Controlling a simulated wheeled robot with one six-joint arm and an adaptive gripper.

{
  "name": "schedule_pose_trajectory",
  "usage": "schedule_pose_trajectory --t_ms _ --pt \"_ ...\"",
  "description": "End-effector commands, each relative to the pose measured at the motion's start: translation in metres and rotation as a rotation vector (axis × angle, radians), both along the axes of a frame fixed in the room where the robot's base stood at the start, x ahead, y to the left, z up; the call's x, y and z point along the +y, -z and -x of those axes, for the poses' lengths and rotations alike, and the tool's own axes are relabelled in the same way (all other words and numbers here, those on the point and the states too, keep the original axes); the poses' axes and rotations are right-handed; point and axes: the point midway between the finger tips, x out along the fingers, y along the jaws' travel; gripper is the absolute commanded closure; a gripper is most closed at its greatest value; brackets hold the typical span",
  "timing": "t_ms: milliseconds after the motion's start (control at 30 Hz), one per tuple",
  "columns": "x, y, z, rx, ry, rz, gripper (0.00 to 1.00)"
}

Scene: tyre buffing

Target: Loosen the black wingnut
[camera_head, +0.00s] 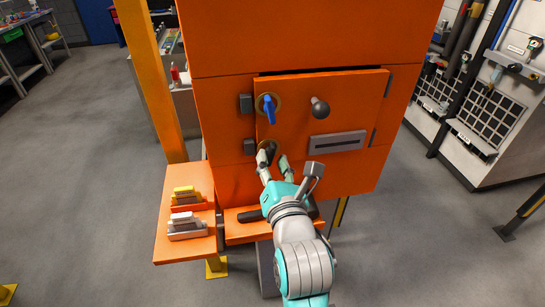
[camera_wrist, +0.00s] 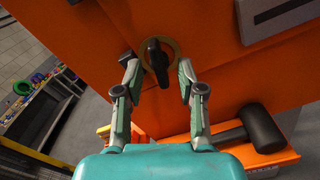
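The black wingnut (camera_wrist: 157,62) sits on a brass-coloured round plate on the orange door, its wings close to upright in the wrist view. In the head view the wingnut (camera_head: 270,150) is low on the door's left side, partly hidden by a finger. My gripper (camera_head: 273,161) is open and empty in front of it. In the wrist view, the fingertips of my gripper (camera_wrist: 158,72) stand left and right of the wingnut with gaps on both sides. I cannot tell how far they reach over it.
A blue wingnut (camera_head: 269,108) is above, with a round knob (camera_head: 319,107) and a grey slotted plate (camera_head: 337,141) to its right. A black mallet (camera_wrist: 262,128) lies on the ledge below. Yellow (camera_head: 186,196) and grey (camera_head: 186,226) blocks sit on the left shelf (camera_head: 170,249).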

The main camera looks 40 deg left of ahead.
Motion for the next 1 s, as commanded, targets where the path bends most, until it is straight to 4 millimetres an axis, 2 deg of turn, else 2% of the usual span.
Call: schedule_pose_trajectory --t_ms 233,500,667,867,1000 --pt "0.0092 -0.0006 -0.0077 -0.001 0.0 -0.001 0.61" --pt "0.01 -0.0003 -0.0084 -0.001 0.0 0.0 0.61" --pt "0.0099 -0.0003 -0.0084 -0.001 0.0 0.0 1.0" --pt "0.0099 -0.0002 -0.0084 -0.01 0.0 0.008 1.0" --pt "0.0098 -0.0002 -0.0085 -0.106 0.0 0.091 1.0"
